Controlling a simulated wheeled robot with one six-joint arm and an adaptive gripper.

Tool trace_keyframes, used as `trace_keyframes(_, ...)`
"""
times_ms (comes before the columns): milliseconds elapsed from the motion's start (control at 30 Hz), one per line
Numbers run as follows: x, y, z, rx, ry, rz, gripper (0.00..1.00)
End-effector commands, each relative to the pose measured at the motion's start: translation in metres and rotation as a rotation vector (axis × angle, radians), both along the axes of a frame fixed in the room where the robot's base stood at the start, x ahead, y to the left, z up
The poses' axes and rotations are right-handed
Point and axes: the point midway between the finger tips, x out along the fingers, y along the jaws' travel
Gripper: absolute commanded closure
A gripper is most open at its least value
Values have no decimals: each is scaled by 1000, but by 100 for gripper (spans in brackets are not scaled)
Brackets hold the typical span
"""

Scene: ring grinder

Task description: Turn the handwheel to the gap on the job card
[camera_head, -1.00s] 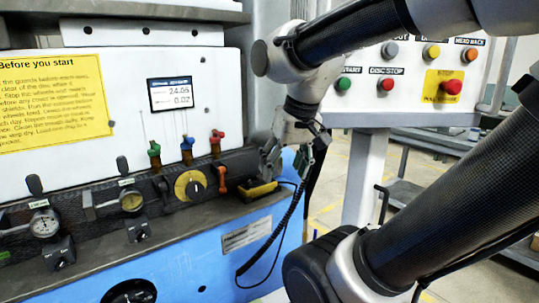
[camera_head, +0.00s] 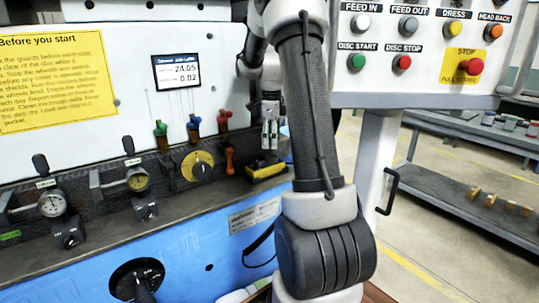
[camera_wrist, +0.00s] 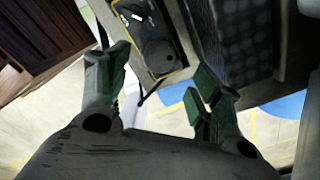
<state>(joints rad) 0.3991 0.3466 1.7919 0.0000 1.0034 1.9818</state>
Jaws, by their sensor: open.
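A black round wheel with a dark handle (camera_head: 137,281), likely the handwheel, sits low on the blue machine front and is cut by the bottom edge of the head view. A small display (camera_head: 177,71) on the white panel seems to read 24.05 and 0.02. My gripper (camera_head: 269,135) points down just above a yellow-edged device on the ledge, far up and right of the wheel. In the wrist view my gripper (camera_wrist: 155,65) is open, with a yellow-edged dark device (camera_wrist: 155,35) beyond the gap between its fingers. I cannot make out a job card.
Green, blue and red valves (camera_head: 194,127), a yellow dial (camera_head: 197,166) and round gauges (camera_head: 51,203) line the ledge. A button panel (camera_head: 418,55) hangs at right. A yellow notice (camera_head: 52,80) is at left. Open floor and a low shelf (camera_head: 470,205) lie right.

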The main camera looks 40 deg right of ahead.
Motion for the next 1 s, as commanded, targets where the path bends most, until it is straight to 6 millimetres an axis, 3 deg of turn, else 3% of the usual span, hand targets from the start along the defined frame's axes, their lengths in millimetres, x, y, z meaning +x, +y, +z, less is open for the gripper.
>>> trace_keyframes(300,-1,1,-50,1,2,3,35)
trace_keyframes(667,0,1,-60,0,0,4,35)
trace_keyframes(733,0,1,-59,0,0,4,42)
trace_keyframes(933,0,1,-59,-1,-1,5,79)
trace_keyframes(1000,0,1,-59,-1,-1,5,82)
